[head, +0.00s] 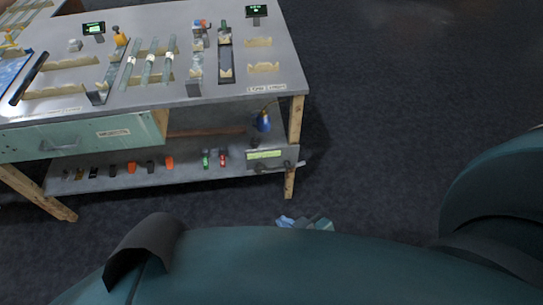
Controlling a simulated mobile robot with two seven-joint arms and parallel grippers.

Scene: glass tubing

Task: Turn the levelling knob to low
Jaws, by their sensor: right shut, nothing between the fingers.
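A grey instrument box (258,165) with a pale green panel stands at the right end of the bench's lower shelf. Dark knob-like parts show on its front right side. They are too small for me to read any label or setting, and I cannot tell which is the levelling knob. My left gripper is not in view.
The bench top (215,85) carries glass tubes (150,65) on racks and two small displays (257,10). A teal drawer (80,140) is at the left. Small coloured items line the lower shelf. A wooden leg (292,135) stands beside the box. Floor (390,110) to the right is clear.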

